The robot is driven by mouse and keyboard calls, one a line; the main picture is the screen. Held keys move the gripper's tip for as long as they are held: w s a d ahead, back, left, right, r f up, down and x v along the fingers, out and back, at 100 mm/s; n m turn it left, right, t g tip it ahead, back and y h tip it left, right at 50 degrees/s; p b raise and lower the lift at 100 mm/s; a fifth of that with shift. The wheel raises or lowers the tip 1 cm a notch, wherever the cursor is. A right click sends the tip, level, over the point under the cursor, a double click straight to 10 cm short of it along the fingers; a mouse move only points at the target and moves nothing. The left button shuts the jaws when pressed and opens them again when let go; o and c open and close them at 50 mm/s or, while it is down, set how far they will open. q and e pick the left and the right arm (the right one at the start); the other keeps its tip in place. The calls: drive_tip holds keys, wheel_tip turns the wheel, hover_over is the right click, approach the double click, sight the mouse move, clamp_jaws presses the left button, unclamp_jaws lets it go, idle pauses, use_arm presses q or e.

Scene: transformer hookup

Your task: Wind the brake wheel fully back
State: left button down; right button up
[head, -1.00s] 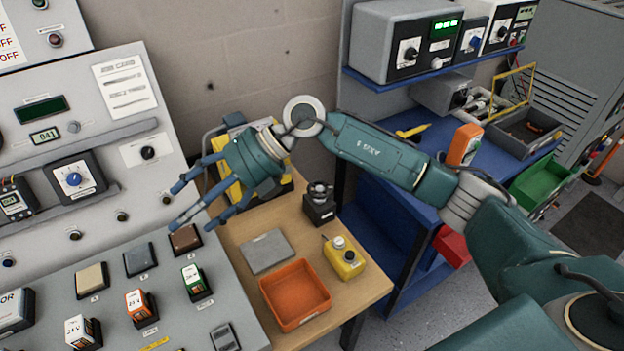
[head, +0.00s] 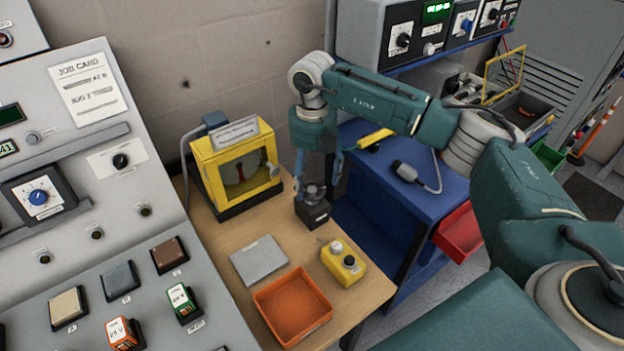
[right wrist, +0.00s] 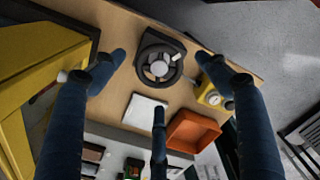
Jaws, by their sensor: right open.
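The brake wheel (head: 312,190) is a small dark spoked wheel on a black block at the wooden table's back right edge. In the right wrist view the wheel (right wrist: 148,57) shows a grey hub and a small pale knob on its right side. My right gripper (head: 317,176) points down over the wheel, its blue fingers spread. In the right wrist view the fingers of the right gripper (right wrist: 160,78) stand apart around the wheel with nothing between them touching it that I can see. The exact height of the fingertips is hard to tell. My left gripper is not in view.
A yellow-framed box (head: 236,165) stands left of the wheel. A grey plate (head: 259,261), an orange tray (head: 292,307) and a yellow button box (head: 344,264) lie in front. A blue bench (head: 405,215) stands to the right, a sloped control panel (head: 75,255) to the left.

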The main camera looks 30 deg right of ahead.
sight(312, 190)
drive_tip(key=shift+f, duration=1.2)
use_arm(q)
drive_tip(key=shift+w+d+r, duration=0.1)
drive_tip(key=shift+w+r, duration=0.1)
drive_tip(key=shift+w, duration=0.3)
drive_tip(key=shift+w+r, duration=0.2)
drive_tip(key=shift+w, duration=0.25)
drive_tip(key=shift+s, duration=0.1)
use_arm(e)
drive_tip(key=c, duration=1.2)
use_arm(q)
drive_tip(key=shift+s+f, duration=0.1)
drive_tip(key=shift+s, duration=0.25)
use_arm(e)
drive_tip(key=shift+o, duration=0.2)
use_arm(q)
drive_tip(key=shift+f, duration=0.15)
